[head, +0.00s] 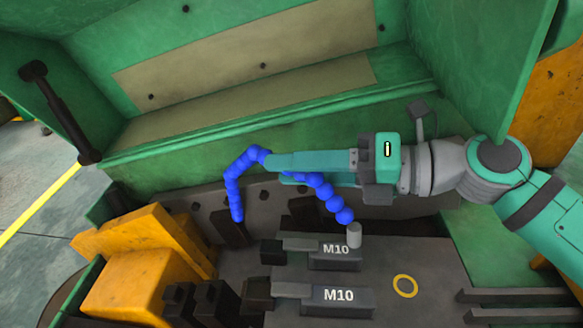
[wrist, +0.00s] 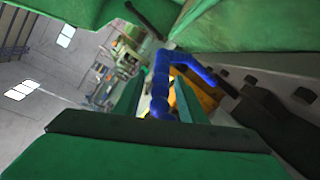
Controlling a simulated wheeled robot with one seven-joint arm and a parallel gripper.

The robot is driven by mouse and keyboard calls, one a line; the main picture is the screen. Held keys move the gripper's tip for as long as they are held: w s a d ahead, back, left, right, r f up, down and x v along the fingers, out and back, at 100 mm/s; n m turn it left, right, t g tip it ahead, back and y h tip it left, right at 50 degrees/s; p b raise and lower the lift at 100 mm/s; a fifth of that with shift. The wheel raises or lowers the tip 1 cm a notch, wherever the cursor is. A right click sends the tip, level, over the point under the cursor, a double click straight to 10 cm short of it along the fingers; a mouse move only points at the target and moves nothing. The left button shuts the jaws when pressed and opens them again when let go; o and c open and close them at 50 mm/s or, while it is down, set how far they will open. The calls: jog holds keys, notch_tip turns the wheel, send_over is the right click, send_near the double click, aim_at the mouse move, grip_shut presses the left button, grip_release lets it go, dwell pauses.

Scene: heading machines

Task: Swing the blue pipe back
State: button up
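The blue pipe (head: 325,192) is a beaded, bent hose. In the head view one end meets a grey cylinder (head: 354,235) by the M10 blocks, and the other end hangs down at the left. Its middle is partly hidden by my gripper (head: 268,170), which reaches in from the right with teal fingers. In the wrist view the pipe (wrist: 161,85) runs between the two green fingers (wrist: 160,88) and bends right beyond them. The fingers are close to the pipe on both sides; I cannot tell whether they press on it.
Orange blocks (head: 145,270) stand at the lower left. Green machine walls (head: 220,140) enclose the back and right.

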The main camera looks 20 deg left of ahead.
jog(key=shift+a, duration=0.2)
grip_shut()
jog(key=shift+w+d+n+g+h, duration=0.15)
jog(key=shift+w+d+n+g, duration=0.1)
jog(key=shift+w+n+g, duration=0.65)
jog(key=shift+w+d+n+g+h, duration=0.2)
jog(key=shift+w+n+g, duration=0.4)
jog(key=shift+w+g, duration=0.55)
grip_release()
jog(key=shift+f, duration=0.1)
jog(key=shift+d, duration=0.1)
